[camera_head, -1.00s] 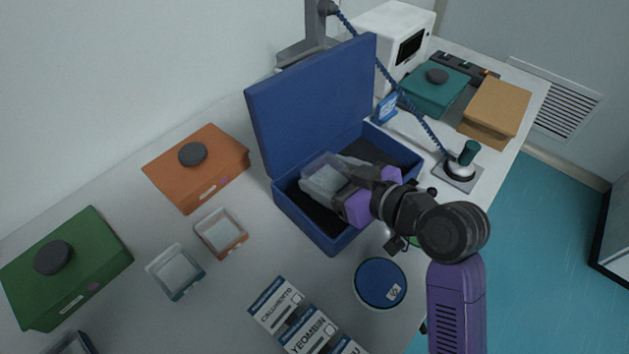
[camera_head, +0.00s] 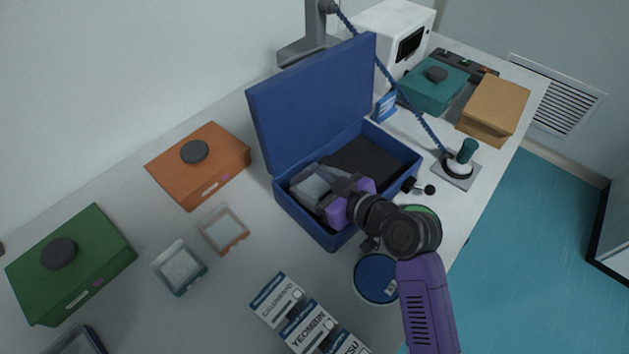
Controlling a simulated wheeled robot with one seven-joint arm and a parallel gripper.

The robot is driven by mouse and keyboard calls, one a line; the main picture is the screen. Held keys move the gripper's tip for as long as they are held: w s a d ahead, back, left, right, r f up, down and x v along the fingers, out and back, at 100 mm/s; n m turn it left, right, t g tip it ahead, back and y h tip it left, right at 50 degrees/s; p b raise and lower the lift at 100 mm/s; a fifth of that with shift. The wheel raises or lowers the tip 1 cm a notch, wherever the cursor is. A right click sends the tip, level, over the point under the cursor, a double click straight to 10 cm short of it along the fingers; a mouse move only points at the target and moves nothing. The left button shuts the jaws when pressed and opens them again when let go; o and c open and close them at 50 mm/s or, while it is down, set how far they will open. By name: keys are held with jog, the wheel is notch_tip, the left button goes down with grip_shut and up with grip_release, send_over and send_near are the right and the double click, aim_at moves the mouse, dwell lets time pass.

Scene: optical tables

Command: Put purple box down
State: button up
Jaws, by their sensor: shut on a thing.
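A small clear, greyish box (camera_head: 309,186) is inside the left part of the open blue case (camera_head: 290,209). It resembles the small clear boxes on the table, and I take it to be the purple box. Its purple edging cannot be told apart from the purple parts beside my gripper. My gripper (camera_head: 328,181) reaches in from the lower right and is shut on this box. The fingers partly cover it. I cannot tell whether the box touches the case floor.
The case's lid (camera_head: 313,100) stands upright behind. A dark area (camera_head: 368,158) fills the case's right part. Orange (camera_head: 214,175) and green (camera_head: 85,275) boxes stand left. A round blue tin (camera_head: 372,278) and labelled cartons (camera_head: 300,315) are in front. A blue coiled cord (camera_head: 415,120) runs at right.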

jog(key=shift+f, duration=0.15)
jog(key=o, duration=1.1)
jog(key=shift+r, duration=0.3)
jog(key=b+v, duration=0.1)
jog(key=v, duration=0.9)
jog(key=shift+s+d, duration=0.15)
jog(key=shift+s, duration=0.05)
jog(key=shift+s+d+r, duration=0.3)
jog(key=shift+s+d, duration=0.1)
jog(key=shift+s, duration=0.15)
